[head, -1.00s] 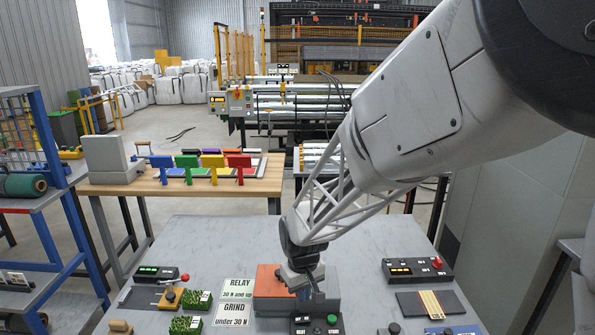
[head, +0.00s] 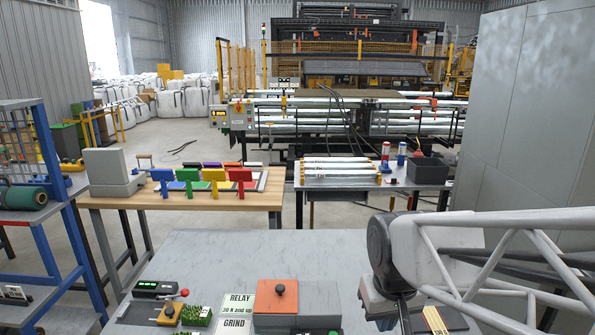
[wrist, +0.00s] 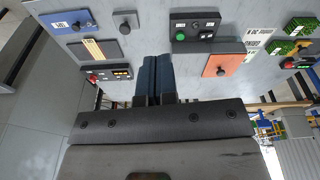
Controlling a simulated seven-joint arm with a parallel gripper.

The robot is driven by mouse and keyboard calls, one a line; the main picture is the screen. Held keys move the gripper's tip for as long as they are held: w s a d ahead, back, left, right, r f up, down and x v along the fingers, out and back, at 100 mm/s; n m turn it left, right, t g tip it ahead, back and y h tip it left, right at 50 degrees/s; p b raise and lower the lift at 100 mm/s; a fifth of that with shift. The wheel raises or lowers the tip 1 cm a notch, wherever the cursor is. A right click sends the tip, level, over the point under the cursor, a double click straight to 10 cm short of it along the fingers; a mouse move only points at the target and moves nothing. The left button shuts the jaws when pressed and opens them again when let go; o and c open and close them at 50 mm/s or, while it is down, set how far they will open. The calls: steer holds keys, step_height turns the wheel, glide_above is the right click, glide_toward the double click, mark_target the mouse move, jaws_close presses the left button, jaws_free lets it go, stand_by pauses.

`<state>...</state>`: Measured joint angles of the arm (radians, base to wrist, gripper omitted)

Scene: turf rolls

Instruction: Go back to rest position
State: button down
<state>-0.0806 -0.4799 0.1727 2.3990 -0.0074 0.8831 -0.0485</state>
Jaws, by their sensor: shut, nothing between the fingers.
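My gripper (wrist: 153,78) shows in the wrist view with its two dark fingers together and nothing between them. In the head view my arm is folded low at the right, and the wrist end hangs over the right part of the grey table (head: 225,250). The fingertips are hard to make out there.
On the table stand an orange-topped block (head: 276,297) with a dark knob, a RELAY sign (head: 239,303), a GRIND sign (head: 235,326) and green turf pieces (head: 196,315). The wrist view shows a button box (wrist: 195,30) and a blue plate (wrist: 68,22). The table's middle back is clear.

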steer(key=s+d+r+m, duration=0.1)
steer(key=s+d+r, duration=0.1)
steer(key=s, duration=0.6)
steer(key=shift+s+d+m+t, duration=0.3)
steer(key=shift+s+d+m, duration=0.1)
steer(key=shift+d, duration=0.3)
steer(key=shift+w, duration=0.1)
stand_by(0.3)
